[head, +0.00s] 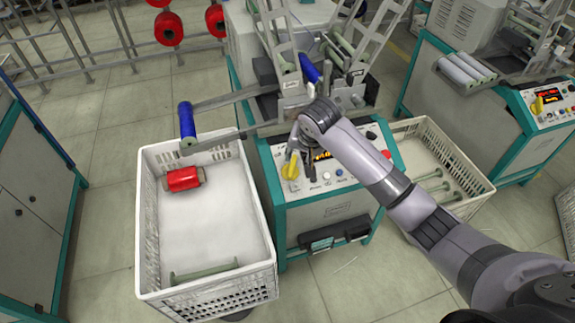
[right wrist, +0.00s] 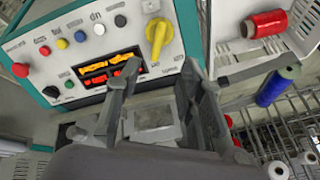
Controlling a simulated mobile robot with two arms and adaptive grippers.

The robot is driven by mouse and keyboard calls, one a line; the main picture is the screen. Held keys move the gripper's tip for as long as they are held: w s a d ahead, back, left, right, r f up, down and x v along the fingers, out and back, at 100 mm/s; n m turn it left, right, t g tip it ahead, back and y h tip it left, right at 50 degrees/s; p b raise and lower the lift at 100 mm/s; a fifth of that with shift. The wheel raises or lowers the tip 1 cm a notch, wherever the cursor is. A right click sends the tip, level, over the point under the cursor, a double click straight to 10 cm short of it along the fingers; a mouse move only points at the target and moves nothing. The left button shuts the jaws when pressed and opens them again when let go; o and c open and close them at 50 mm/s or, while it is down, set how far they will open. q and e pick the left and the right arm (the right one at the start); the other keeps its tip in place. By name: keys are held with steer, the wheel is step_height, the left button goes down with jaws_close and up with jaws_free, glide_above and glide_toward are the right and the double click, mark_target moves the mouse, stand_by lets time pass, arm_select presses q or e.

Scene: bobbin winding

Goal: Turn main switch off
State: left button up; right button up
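My right gripper (head: 294,148) is just above the knob in the head view and partly covers the panel. In the right wrist view its two fingers (right wrist: 161,72) are apart with nothing between them; I see no contact with the knob. My left gripper is not in view.
A lit orange display (right wrist: 108,70) and several coloured buttons share the panel. A white crate (head: 147,215) with a red bobbin (head: 183,179) stands left of the machine. A blue bobbin (head: 187,122) sits on an arm above it. Another crate (head: 475,186) stands right.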

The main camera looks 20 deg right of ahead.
glide_toward(291, 171)
steer(key=b+x, duration=0.2)
steer(key=x, duration=0.8)
steer(key=shift+w+d, duration=0.1)
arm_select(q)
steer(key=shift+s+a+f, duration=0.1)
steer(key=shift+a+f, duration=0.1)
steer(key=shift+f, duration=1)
arm_select(e)
steer(key=shift+c, duration=0.4)
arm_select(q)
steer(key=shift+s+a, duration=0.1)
arm_select(e)
jaws_close()
